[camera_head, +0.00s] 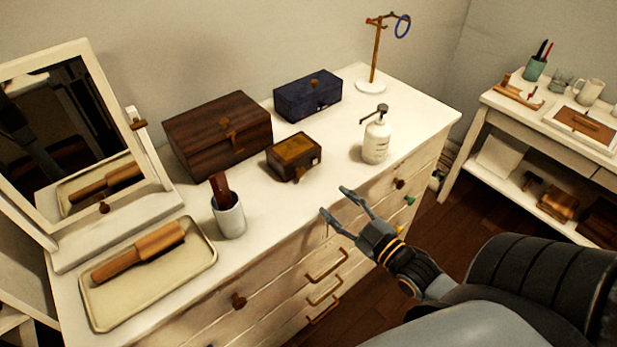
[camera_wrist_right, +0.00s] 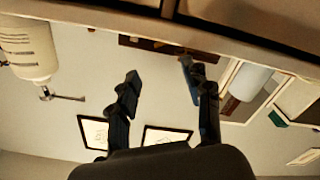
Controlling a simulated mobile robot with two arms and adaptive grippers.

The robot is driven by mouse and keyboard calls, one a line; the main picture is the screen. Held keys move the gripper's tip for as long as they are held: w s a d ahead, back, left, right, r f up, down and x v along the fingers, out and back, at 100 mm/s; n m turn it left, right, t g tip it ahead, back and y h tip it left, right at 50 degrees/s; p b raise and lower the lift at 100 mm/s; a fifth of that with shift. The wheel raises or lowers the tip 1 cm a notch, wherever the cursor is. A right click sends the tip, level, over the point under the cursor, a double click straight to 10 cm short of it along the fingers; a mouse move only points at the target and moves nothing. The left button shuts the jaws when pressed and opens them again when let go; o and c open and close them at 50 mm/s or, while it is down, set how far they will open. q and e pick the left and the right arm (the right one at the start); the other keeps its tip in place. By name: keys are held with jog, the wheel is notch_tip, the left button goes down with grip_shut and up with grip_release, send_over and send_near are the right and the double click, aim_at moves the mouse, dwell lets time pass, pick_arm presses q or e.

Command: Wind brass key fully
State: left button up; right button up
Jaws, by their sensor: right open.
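A small wooden box (camera_head: 294,155) with a lighter brown top stands in the middle of the white dresser top. A small brass-coloured piece (camera_head: 299,174) sits low on its front; it may be the key, but it is too small to be sure. A larger dark wooden box (camera_head: 195,140) behind it carries a brass fitting (camera_head: 230,128) on its front. My right gripper (camera_head: 336,203) is open and empty near the dresser's front edge, in front of the small box and apart from it. Its two fingers also show in the wrist view (camera_wrist_right: 158,76). My left gripper is out of view.
A white pump bottle (camera_head: 376,141) stands right of the small box. A cup (camera_head: 229,216) with a brown item is on the left, near a tray (camera_head: 205,262) with a brush (camera_head: 140,250) and a mirror. A blue box (camera_head: 307,97) and a stand (camera_head: 375,60) are behind.

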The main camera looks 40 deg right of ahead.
aim_at(303, 175)
jog(key=w, duration=0.7)
jog(key=w+a+p, duration=0.1)
jog(key=w, duration=0.3)
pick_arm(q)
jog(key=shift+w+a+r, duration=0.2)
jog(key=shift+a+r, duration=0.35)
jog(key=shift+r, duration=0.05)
pick_arm(e)
grip_shut()
pick_arm(q)
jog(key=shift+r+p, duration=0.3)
jog(key=shift+p, duration=0.05)
pick_arm(e)
jog(key=shift+m, duration=0.4)
jog(key=shift+m+p, duration=0.45)
jog(key=shift+m, duration=0.45)
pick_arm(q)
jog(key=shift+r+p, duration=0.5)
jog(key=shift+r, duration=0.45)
pick_arm(e)
jog(key=shift+m, duration=1.5)
